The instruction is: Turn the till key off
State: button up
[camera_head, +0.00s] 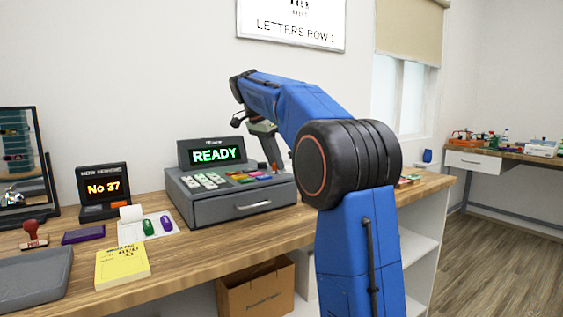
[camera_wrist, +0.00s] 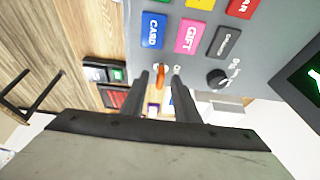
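The grey till (camera_head: 245,208) stands on the wooden counter, its green display (camera_head: 214,155) reading READY. In the wrist view, a black round knob (camera_wrist: 217,77) with small markings sits on the till's panel (camera_wrist: 190,12), near the coloured keys; it looks like the till key, but its markings are too small to read. My gripper (camera_wrist: 161,80) is open, its two dark fingers apart, with the knob to the right of both. A thin orange piece (camera_wrist: 160,76) shows between the fingertips; I cannot tell whether it touches them. In the head view my arm partly hides the till's right end.
Left of the till are a No 37 display (camera_head: 103,189), a yellow pad (camera_head: 122,266), a purple pad (camera_head: 83,234), a stamp (camera_head: 33,235) and a grey tray (camera_head: 35,278). A cardboard box (camera_head: 257,290) stands below the counter.

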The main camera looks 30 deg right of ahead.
grip_shut()
jog(key=shift+n, duration=0.3)
jog(key=shift+s+n+t, duration=0.1)
jog(key=shift+n+t, duration=0.4)
jog(key=shift+n, duration=0.4)
jog(key=n, duration=0.2)
jog(key=n+t, duration=0.1)
jog(key=n, duration=0.1)
jog(key=shift+s+d+n+t+y, duration=0.15)
jog(key=shift+n+t+y, duration=0.15)
jog(key=shift+y, duration=0.1)
jog(key=n+y, duration=0.1)
jog(key=n, duration=0.2)
jog(key=n+t+y, duration=0.1)
jog(key=n, duration=0.2)
jog(key=shift+s+d, duration=0.1)
jog(key=shift+d, duration=0.1)
jog(key=n+y, duration=0.1)
jog(key=n, duration=0.4)
jog(key=shift+d+t+y, duration=0.1)
jog(key=shift+t+y, duration=0.3)
jog(key=shift+n, duration=0.3)
